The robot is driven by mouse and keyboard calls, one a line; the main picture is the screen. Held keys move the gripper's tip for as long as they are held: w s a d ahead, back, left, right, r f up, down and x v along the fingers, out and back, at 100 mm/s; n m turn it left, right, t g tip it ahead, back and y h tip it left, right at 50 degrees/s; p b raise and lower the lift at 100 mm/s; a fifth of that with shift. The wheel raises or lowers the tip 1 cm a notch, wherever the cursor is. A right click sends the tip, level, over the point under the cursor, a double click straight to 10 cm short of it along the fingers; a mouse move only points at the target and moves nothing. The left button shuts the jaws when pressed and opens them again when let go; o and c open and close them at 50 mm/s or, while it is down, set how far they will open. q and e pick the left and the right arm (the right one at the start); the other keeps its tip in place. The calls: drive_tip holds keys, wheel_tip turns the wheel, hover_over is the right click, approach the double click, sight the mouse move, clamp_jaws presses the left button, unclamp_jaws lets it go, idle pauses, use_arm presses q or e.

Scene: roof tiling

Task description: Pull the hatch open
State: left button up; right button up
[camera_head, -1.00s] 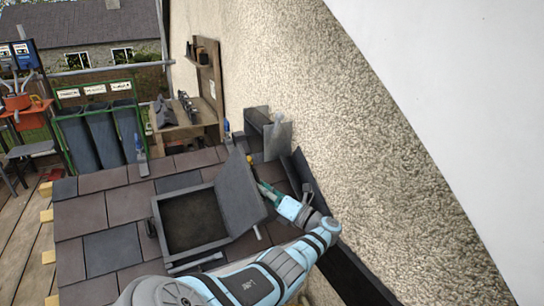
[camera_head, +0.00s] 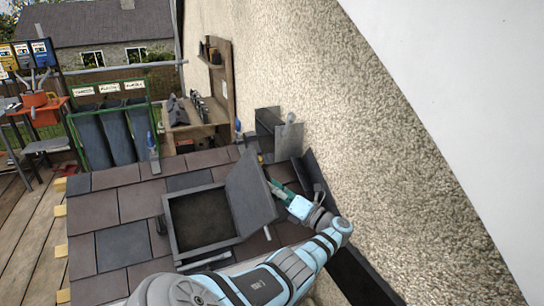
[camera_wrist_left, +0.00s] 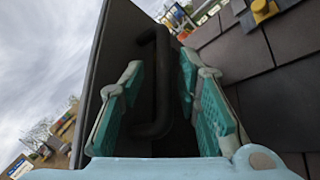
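The hatch is open. Its dark square frame (camera_head: 172,228) surrounds a dark opening, and the grey lid (camera_head: 250,195) stands tilted up along the right side. My left arm reaches across from the bottom, and my left gripper (camera_head: 274,187) is just behind the lid, on its right side. In the left wrist view, the green fingers of the left gripper (camera_wrist_left: 160,112) are apart, with the dark bar handle (camera_wrist_left: 158,75) on the lid (camera_wrist_left: 120,60) between them. The fingers do not appear closed on the handle. My right gripper is not in view.
Slate tiles (camera_head: 125,250) surround the hatch. A rough pale wall (camera_head: 390,180) rises close on the right. A wooden bench (camera_head: 190,125) and a green rack (camera_head: 118,135) stand beyond the roof. Plank flooring (camera_head: 30,240) lies at left.

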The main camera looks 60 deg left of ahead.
use_arm(q)
wheel_tip(320, 180, up, 9)
drive_tip(key=shift+a+f, duration=0.1)
drive_tip(key=shift+r, duration=0.3)
drive_tip(key=shift+w+f, duration=0.1)
drive_tip(key=shift+f, duration=0.1)
drive_tip(key=w+d+f+b, duration=0.7)
drive_tip(key=d+b, duration=0.3)
drive_tip(key=d, duration=0.2)
drive_tip(key=shift+w+f, duration=0.3)
drive_tip(key=shift+f, duration=0.25)
